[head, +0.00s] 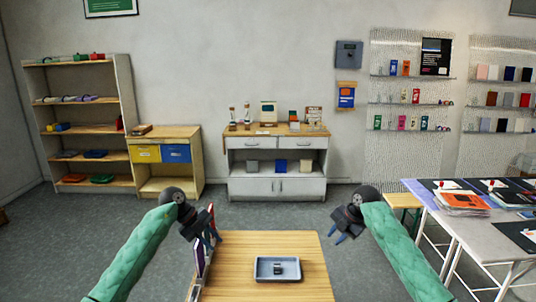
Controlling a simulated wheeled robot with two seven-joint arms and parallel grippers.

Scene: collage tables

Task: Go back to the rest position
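My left gripper (211,238) hangs above the left edge of the wooden table, close to some upright red, white and dark boards. My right gripper (337,236) is off to the right of the same table, over the floor.
The wooden table (238,264) in front carries a grey tray (291,261) with a small dark item inside. Upright boards (198,262) stand along its left edge. A white table (492,238) with papers is at right. Shelves and cabinets line the back wall; the floor between is clear.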

